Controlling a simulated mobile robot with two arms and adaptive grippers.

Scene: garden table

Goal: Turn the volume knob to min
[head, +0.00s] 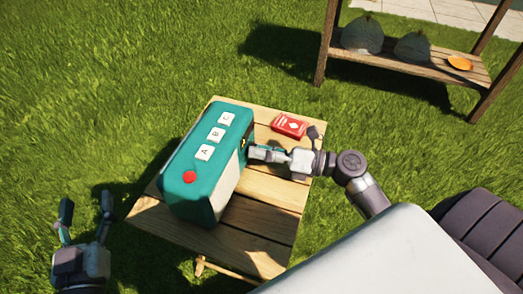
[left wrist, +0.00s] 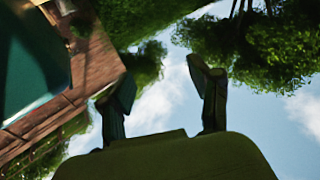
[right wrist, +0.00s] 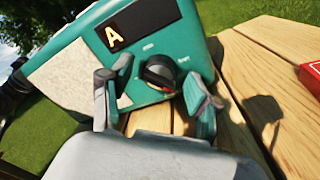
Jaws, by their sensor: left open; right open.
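The teal radio (head: 186,205) stands on the wooden table, with white A, B and C keys and a red button on top. In the right wrist view its side carries a dark round volume knob (right wrist: 160,72) with a light pointer mark, small labels around it too blurred to read surely, and a display (right wrist: 138,22) with an orange A. My right gripper (right wrist: 160,88) is open, its fingers to either side of the knob; I cannot tell whether they touch it. In the head view this gripper (head: 252,152) is at the radio's right side. My left gripper (head: 86,206) is open and empty, left of the table.
A red card box (head: 289,125) lies on the table (head: 270,190) behind my right gripper. Grass surrounds the table.

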